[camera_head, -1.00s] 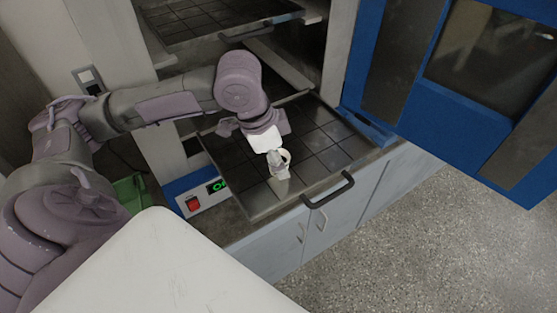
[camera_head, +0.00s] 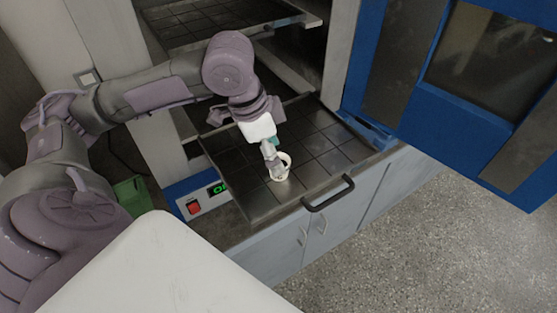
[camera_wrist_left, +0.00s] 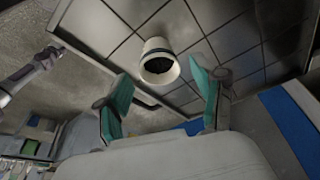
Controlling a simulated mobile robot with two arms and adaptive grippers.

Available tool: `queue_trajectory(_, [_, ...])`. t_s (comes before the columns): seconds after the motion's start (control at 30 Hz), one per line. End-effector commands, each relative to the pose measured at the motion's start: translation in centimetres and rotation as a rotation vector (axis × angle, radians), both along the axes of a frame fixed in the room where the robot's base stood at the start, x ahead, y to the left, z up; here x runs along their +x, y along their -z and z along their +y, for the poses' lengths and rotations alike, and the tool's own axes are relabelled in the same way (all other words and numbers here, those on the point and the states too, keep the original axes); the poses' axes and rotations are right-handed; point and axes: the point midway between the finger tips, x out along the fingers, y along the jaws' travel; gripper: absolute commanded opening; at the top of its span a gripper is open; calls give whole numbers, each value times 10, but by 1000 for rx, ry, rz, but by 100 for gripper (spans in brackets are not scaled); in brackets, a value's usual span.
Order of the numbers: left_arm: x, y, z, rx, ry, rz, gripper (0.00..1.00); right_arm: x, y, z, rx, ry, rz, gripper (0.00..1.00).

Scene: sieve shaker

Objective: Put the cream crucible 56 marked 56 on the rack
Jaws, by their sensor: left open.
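The cream crucible (camera_head: 284,171) stands on the dark tiled rack (camera_head: 325,160), near its front edge by the handle. In the left wrist view the crucible (camera_wrist_left: 155,46) shows a pale round rim and a dark inside; no number is readable. My left gripper (camera_head: 275,155) is open, just above the crucible and partly hiding it in the head view. In the wrist view its two teal-padded fingers lie apart on either side below the crucible, with a visible gap. I cannot tell whether a finger touches it. My right gripper is not in view.
The rack is pulled out from an oven-like cabinet, with a black handle (camera_head: 328,193) at its front. Another rack (camera_head: 215,22) is above. A blue door (camera_head: 400,90) stands open at the right. A control panel (camera_head: 201,198) is at the left. Most of the rack is bare.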

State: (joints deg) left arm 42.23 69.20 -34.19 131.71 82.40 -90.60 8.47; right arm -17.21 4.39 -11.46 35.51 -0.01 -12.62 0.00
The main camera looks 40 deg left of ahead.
Motion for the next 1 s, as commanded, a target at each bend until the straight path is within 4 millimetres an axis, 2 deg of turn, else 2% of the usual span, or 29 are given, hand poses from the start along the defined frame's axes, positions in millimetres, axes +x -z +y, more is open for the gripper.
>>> queue_trajectory(0.03, [-1,-13,3,1,-1,-6,68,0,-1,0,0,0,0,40])
queue_trajectory(0.2, [-9,-47,10,0,-2,-5,68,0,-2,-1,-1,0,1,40])
queue_trajectory(0.4, [-14,-72,16,0,-3,-2,68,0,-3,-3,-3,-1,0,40])
queue_trajectory(0.57, [-16,-78,17,0,-1,-1,68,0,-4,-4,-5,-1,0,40])
queue_trajectory(1.0, [-16,-78,17,0,-1,0,68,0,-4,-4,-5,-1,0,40])
